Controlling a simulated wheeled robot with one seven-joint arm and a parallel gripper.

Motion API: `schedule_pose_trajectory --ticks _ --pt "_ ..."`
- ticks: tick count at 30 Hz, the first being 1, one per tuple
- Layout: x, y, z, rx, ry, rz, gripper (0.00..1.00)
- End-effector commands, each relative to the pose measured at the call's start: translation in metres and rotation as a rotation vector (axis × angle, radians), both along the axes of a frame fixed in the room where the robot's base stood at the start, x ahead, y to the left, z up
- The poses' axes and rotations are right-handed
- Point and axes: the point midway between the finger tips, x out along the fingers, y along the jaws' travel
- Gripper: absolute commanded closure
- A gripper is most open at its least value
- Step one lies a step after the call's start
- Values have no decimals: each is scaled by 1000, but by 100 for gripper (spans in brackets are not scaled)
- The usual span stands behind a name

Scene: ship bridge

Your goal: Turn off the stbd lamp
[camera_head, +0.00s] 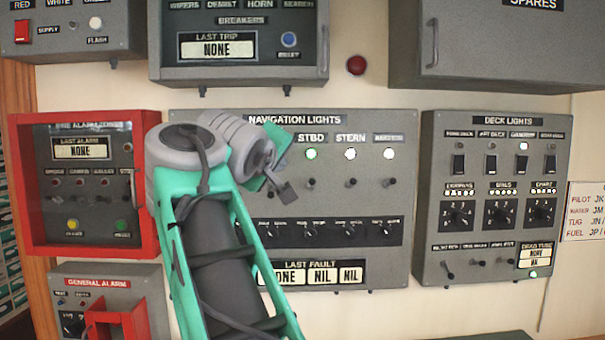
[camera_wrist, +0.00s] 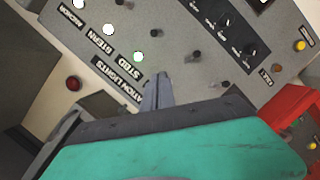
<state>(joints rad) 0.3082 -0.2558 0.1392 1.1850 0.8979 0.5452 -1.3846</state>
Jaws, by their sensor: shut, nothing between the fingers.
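The stbd lamp (camera_head: 311,154) is lit green under the STBD label on the grey navigation lights panel (camera_head: 340,271). It also shows lit in the wrist view (camera_wrist: 138,57). A small dark toggle switch (camera_head: 311,182) sits directly below it; it seems to be the toggle right of that lamp in the wrist view (camera_wrist: 197,54). My gripper (camera_head: 288,192) is shut and empty in front of the panel, just left of this toggle. In the wrist view, my fingertips (camera_wrist: 158,82) are beside the lamp. Contact cannot be told. My arm hides the panel's left part.
The stern lamp (camera_head: 350,154) and anchor lamp (camera_head: 389,153) are lit white, with toggles below. A row of rotary knobs lies lower. A red-framed alarm panel (camera_head: 146,238) is left, a deck lights panel (camera_head: 430,215) right. A breakers box (camera_head: 300,76) overhangs above.

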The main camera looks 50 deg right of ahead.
Motion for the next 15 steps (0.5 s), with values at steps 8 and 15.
schedule_pose_trajectory --ticks 8,15 --pt "4 -6 -2 1 0 1 100" --pt "24 -44 -10 2 2 -3 100"
